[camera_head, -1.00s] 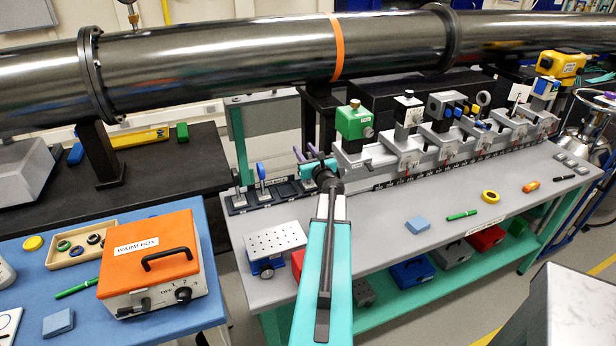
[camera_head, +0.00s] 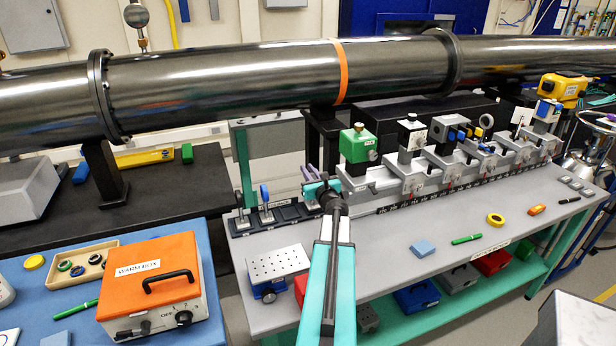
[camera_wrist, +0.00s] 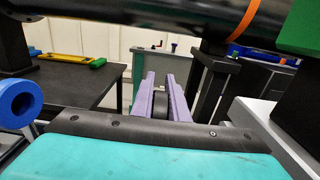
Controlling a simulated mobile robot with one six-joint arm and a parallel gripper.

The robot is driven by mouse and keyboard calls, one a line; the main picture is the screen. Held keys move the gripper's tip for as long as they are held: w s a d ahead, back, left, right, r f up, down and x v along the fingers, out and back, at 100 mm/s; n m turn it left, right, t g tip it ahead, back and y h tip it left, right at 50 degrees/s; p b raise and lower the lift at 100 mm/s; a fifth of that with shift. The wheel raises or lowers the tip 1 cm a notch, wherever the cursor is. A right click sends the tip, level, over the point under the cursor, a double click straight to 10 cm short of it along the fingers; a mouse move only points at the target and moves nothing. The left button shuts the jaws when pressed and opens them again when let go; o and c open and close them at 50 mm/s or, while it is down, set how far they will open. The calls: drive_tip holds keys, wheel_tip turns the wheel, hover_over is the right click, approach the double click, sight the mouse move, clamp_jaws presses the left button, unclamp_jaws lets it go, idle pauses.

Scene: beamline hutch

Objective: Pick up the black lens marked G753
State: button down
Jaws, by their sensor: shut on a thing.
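My gripper (camera_head: 306,170) is above the bench, by the right end of a black slotted rack (camera_head: 251,222). In the wrist view its two purple fingers (camera_wrist: 160,90) are shut on a dark thing (camera_wrist: 160,104), which looks like the black lens. The fingers hide most of it, and no G753 mark is readable. A blue lens (camera_head: 265,195) stands upright on a post in the rack, left of my gripper. It also shows as a blue ring at the left edge of the wrist view (camera_wrist: 33,98). A greyish mounted piece (camera_head: 238,205) stands at the rack's left end.
A rail of optics with a green box (camera_head: 356,146) stands close right of my gripper. The large beam pipe (camera_head: 230,78) runs behind and above. A perforated block (camera_head: 277,264) sits in front of the rack. The bench's middle front is mostly clear.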

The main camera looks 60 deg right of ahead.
drive_tip(key=s+a+r+p, duration=0.4)
drive_tip(key=s+a+p, duration=0.5)
drive_tip(key=s+p, duration=0.2)
drive_tip(key=shift+s+r, duration=0.15)
drive_tip(key=shift+s, duration=0.7)
idle(0.8)
drive_tip(key=shift+s+a, duration=0.1)
drive_tip(key=shift+a, duration=0.1)
